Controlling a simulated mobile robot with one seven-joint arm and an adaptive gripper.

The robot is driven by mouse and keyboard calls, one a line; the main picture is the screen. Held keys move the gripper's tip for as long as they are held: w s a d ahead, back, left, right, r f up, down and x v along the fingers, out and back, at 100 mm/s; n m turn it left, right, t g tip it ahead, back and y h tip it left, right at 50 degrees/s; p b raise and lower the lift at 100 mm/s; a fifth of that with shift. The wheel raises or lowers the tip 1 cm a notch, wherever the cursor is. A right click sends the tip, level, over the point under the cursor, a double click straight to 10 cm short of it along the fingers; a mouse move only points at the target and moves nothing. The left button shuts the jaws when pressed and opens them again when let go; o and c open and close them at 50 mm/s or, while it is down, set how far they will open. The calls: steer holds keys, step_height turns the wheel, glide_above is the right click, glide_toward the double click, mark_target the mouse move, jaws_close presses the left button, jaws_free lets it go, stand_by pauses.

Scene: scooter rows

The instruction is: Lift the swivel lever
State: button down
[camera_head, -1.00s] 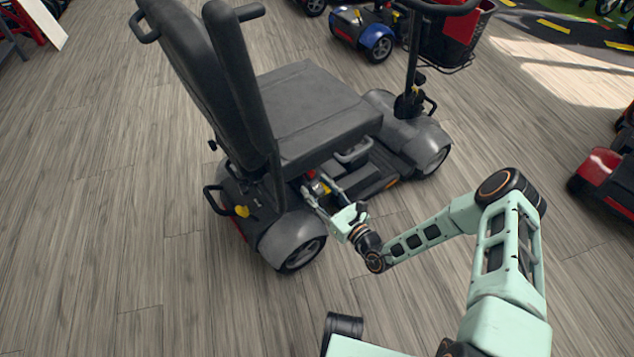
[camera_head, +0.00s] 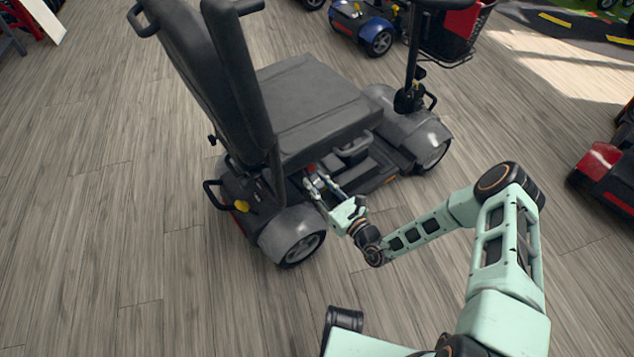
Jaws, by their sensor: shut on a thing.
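A grey mobility scooter stands in the middle of the head view, with its black seat (camera_head: 318,105) above the rear body. My gripper (camera_head: 318,185) reaches in from the right, under the near edge of the seat, above the near rear wheel (camera_head: 300,246). Its fingers are closed at a small part with a red spot (camera_head: 310,168) below the seat, which appears to be the swivel lever. The seat edge and the fingers hide most of that part, so its angle cannot be told.
A blue scooter (camera_head: 360,28) stands behind, and a red scooter (camera_head: 603,165) stands at the right edge. The wooden floor at the left and front is clear.

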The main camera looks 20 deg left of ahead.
mark_target(318, 182)
steer(key=shift+r+g+h+p, duration=0.5)
steer(key=shift+r+p, duration=0.6)
steer(key=shift+p, duration=1.4)
steer(key=r+g+h+p, duration=0.1)
steer(key=h+p, duration=0.1)
steer(key=p, duration=0.4)
steer(key=shift+r+p, duration=0.15)
steer(key=shift+p, duration=0.15)
steer(key=shift+d, duration=0.1)
steer(key=shift+f+g+h, duration=0.3)
steer(key=c, duration=1.7)
jaws_free()
steer(key=shift+o, duration=0.6)
steer(key=shift+r, duration=0.1)
steer(key=v, duration=1.2)
